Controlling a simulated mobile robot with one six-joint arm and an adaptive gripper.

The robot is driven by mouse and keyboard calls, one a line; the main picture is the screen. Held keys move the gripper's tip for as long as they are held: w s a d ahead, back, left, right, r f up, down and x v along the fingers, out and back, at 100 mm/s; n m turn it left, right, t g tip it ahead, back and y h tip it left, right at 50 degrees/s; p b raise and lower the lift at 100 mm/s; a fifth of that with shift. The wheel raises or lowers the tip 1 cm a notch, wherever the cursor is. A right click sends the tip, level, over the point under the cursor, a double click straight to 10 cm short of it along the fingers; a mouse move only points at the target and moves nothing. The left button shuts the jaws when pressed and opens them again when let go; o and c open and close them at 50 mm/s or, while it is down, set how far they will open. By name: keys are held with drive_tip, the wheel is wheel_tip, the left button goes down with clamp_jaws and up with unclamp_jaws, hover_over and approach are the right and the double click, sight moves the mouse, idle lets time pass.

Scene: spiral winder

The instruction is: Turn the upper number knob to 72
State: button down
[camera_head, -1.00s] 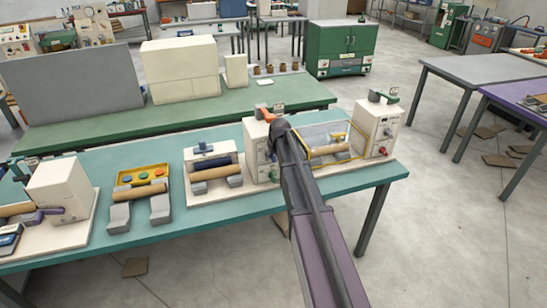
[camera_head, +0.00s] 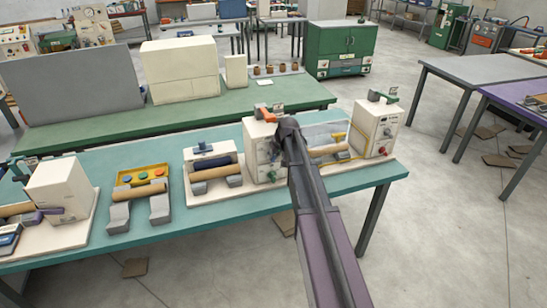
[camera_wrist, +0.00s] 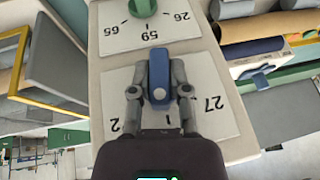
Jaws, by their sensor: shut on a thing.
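In the wrist view, a blue knob (camera_wrist: 159,84) sits on a white dial plate (camera_wrist: 204,80) on the winder's pale box. The dial's numbers look upside down: 27 shows at the right and a partly hidden number starting with 2 at the left. My gripper (camera_wrist: 157,86) is shut on the blue knob, one finger on each side. A green knob (camera_wrist: 143,7) on another dial, with 65, 59 and 26, shows at the top edge. In the head view, the winder's white box (camera_head: 258,150) is partly behind my arm, which hides the blue knob and fingertips.
An orange handle (camera_head: 265,115) lies on top of the box. A second white box (camera_head: 376,128) with a red knob stands to the right, with a brown roll (camera_head: 328,150) between. More rolls on stands are along the teal table (camera_head: 230,208) to the left.

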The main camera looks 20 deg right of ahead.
drive_tip(key=shift+w+d+f+m+y+b, duration=0.15)
drive_tip(key=shift+y+b, duration=0.2)
drive_tip(key=shift+y, duration=0.25)
drive_tip(key=shift+w+m+y+b, duration=0.15)
drive_tip(key=shift+y+b, duration=0.15)
drive_tip(key=shift+y, duration=0.3)
drive_tip(key=y+b, duration=0.3)
drive_tip(key=shift+s+f+m, duration=0.1)
drive_tip(key=shift+f+m, duration=0.05)
drive_tip(key=shift+m, duration=0.25)
drive_tip(key=y+b, duration=0.3)
drive_tip(key=shift+m+t, duration=0.3)
drive_tip(key=shift+r+y+b, duration=0.25)
drive_tip(key=shift+y+b, duration=0.25)
drive_tip(key=shift+r, duration=0.1)
drive_tip(key=c, duration=0.6)
unclamp_jaws()
